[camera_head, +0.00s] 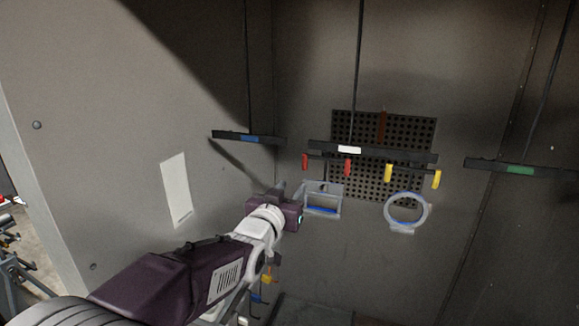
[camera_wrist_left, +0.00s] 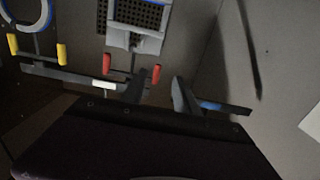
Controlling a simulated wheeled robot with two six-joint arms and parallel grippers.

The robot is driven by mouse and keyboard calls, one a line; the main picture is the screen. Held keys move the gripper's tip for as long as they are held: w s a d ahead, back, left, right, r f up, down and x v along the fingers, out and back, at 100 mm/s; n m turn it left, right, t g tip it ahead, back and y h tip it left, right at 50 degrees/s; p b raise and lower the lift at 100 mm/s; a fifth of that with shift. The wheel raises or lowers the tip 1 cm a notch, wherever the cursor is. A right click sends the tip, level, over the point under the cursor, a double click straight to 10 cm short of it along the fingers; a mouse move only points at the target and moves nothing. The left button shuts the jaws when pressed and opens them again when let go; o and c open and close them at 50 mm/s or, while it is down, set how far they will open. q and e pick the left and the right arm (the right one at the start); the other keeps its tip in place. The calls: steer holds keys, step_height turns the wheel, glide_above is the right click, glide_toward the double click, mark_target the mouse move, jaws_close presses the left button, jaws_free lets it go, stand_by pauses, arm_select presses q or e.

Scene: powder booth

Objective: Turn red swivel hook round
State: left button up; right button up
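The red swivel hook shows as two red tabs, left (camera_head: 305,161) and right (camera_head: 347,167), under the middle hanging bar (camera_head: 420,157) with a white label. A grey rectangular frame (camera_head: 338,205) with a blue lower edge hangs below these tabs. The upside-down left wrist view shows the red tabs (camera_wrist_left: 107,63) and the frame (camera_wrist_left: 150,44). My left gripper (camera_head: 293,189) is below and left of the red tabs. Its fingers (camera_wrist_left: 159,84) stand apart and empty, with one red tab (camera_wrist_left: 156,73) seen between them. My right gripper is out of view.
Two yellow tabs (camera_head: 388,172) and a grey-blue ring (camera_head: 426,212) hang to the right. A blue-labelled bar (camera_head: 220,134) hangs left and a green-labelled bar (camera_head: 485,165) right. A perforated panel (camera_head: 400,128) is on the back wall. A white plate (camera_head: 174,190) is on the left wall.

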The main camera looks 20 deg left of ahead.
mark_target(304, 166)
arm_select(q)
steer(key=shift+t, duration=0.3)
steer(key=w+p, duration=0.1)
steer(key=w, duration=0.1)
steer(key=w+r+p, duration=0.1)
steer(key=w, duration=0.1)
steer(key=w+r+p, duration=0.1)
steer(key=w+p, duration=0.1)
steer(key=w, duration=0.1)
steer(key=shift+d+r, duration=0.15)
steer(key=w, duration=0.4)
steer(key=shift+w+d+f, duration=0.15)
steer(key=shift+w+f, duration=0.15)
steer(key=shift+f, duration=0.05)
steer(key=shift+w, duration=0.2)
steer(key=c, duration=0.7)
